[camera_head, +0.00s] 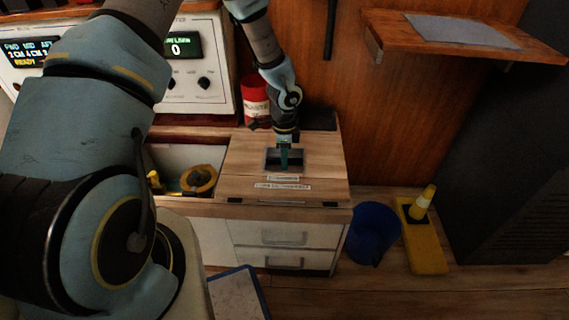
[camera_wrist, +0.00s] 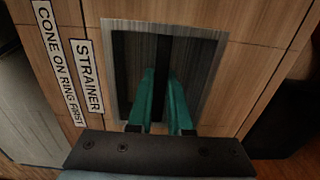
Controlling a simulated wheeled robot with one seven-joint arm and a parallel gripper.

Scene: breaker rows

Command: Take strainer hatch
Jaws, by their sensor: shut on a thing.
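The strainer hatch (camera_head: 243,158) is a wood-grain lid on top of the cabinet, with a dark rectangular recess and white labels along its front. In the wrist view the hatch (camera_wrist: 238,80) shows labels reading "STRAINER" and "CONE ON RING FIRST". My gripper (camera_head: 284,163) points down into the recess. In the wrist view, the green fingers of my gripper (camera_wrist: 162,85) are shut on the grey handle bar (camera_wrist: 157,55) that crosses the recess. The hatch appears to lie flat and level with the cabinet top. Its underside is hidden.
Left of the hatch is an open bin with a yellow ring (camera_head: 199,180). A red can (camera_head: 256,100) stands behind. A blue bucket (camera_head: 372,234) and a yellow cone (camera_head: 424,203) on a yellow base are at right. A wooden shelf (camera_head: 455,45) juts out above right.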

